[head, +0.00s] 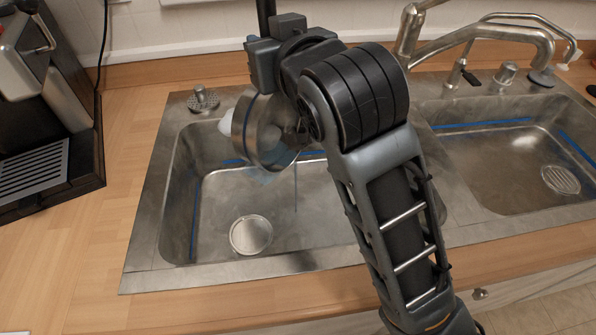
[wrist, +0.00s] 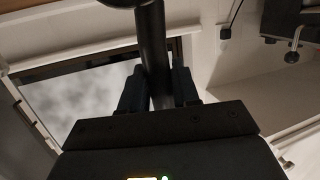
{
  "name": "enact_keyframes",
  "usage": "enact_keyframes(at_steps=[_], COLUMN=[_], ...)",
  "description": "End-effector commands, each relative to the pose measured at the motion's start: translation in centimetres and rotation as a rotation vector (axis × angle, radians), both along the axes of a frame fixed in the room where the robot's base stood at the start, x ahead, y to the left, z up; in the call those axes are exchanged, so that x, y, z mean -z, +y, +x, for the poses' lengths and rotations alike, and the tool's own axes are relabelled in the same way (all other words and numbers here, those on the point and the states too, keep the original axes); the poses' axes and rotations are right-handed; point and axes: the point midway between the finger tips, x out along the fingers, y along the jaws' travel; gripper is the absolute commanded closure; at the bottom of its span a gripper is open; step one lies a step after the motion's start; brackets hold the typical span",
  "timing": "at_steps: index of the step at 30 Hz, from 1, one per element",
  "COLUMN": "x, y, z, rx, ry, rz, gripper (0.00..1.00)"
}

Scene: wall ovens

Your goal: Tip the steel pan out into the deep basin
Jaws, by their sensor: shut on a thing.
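The steel pan (head: 256,135) hangs tipped on its side above the left sink basin (head: 215,215), its round wall facing left in the head view. Its dark handle (head: 265,14) rises upward through my gripper (head: 263,62), which is shut on it. In the wrist view the handle (wrist: 151,45) runs between the two fingers of my gripper (wrist: 158,85). A whitish lump (head: 228,124) shows at the pan's left side; I cannot tell what it is. A faint bluish streak (head: 295,188) hangs below the pan over the basin. The pan's inside is mostly hidden.
A second basin (head: 510,165) lies to the right, with a faucet (head: 480,40) behind the divider. A coffee machine (head: 40,110) stands on the wooden counter at left. A round drain (head: 251,235) shows in the left basin. The counter at front left is clear.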

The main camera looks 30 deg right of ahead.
Motion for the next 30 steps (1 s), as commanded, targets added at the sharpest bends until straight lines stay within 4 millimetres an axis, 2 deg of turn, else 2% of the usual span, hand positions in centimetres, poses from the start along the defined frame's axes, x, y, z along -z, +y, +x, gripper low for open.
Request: enact_keyframes(at_steps=[30], x=[-0.2], y=[-1.2], z=[-2.2], rx=[0.0], ry=[-0.102], rz=[0.052], gripper=[1.0])
